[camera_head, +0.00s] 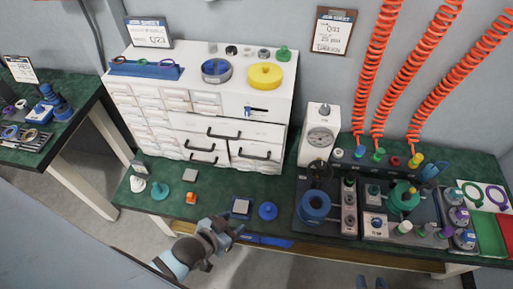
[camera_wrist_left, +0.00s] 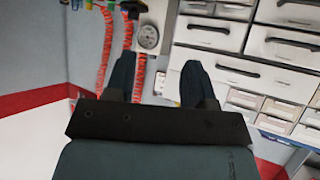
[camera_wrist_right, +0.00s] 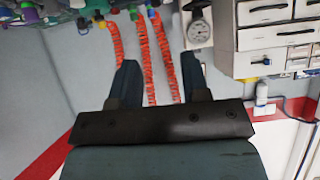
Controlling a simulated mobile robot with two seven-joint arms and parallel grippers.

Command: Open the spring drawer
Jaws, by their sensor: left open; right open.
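A white drawer cabinet (camera_head: 235,133) stands on the green bench at the back. Several larger drawers with black bar handles (camera_head: 224,134) are in its lower right part, and all look shut. I cannot read which one is the spring drawer. My left gripper (camera_head: 233,227) is open and empty above the front bench edge, below the cabinet in the head view.
Small drawers (camera_head: 145,115) fill the cabinet's left side. A yellow ring (camera_head: 265,76) and blue tray (camera_head: 146,70) lie on top. A dial gauge (camera_head: 319,137) stands right of the cabinet, near fixtures and red coiled hoses (camera_head: 378,70). Small parts, including a blue one (camera_head: 267,211), lie in front.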

